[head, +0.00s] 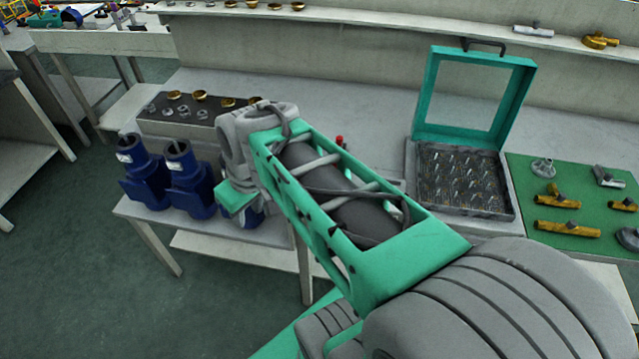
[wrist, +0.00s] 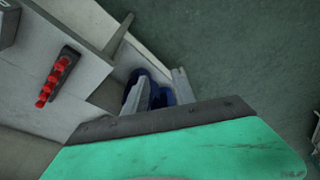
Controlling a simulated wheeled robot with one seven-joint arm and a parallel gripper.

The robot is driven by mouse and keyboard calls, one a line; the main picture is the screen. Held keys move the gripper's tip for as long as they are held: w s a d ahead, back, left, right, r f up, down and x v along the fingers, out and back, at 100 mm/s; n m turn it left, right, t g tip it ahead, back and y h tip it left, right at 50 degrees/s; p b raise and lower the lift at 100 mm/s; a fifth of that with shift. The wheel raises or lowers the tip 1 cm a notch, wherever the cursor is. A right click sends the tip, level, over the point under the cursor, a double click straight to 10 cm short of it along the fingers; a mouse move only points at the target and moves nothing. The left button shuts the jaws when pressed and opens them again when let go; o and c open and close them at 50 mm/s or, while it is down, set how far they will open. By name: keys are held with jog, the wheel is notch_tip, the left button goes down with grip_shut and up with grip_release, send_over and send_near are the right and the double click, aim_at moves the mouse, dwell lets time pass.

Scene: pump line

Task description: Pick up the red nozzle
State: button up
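Several red nozzles (wrist: 54,80) stand in a row on a dark narrow holder (wrist: 67,55) at the left of the wrist view. In the head view only a little red of a nozzle (head: 340,141) shows past my arm; the rest is hidden. In the wrist view my gripper (wrist: 162,76) shows two grey fingers standing apart, with no object held between them. It is well to the right of the nozzles, over a blue pump body (wrist: 160,96). In the head view my arm hides the fingers.
Blue pump bodies (head: 146,178) stand at the bench's left edge. Behind them is a dark tray (head: 185,128) with brass and metal rings. An open green-lidded case (head: 466,215) and a green mat (head: 575,240) with brass fittings lie on the right.

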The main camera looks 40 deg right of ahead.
jog(key=d+f+n+y+b, duration=0.1)
jog(key=d+f+n, duration=0.2)
jog(key=d, duration=1)
jog(key=d+f+n+y, duration=0.1)
jog(key=d+f+n, duration=0.25)
jog(key=d, duration=0.85)
jog(key=shift+m, duration=0.25)
jog(key=x, duration=0.7)
jog(key=shift+w+d+f, duration=0.1)
jog(key=shift+w+f, duration=0.05)
jog(key=shift+c, duration=0.4)
grip_shut()
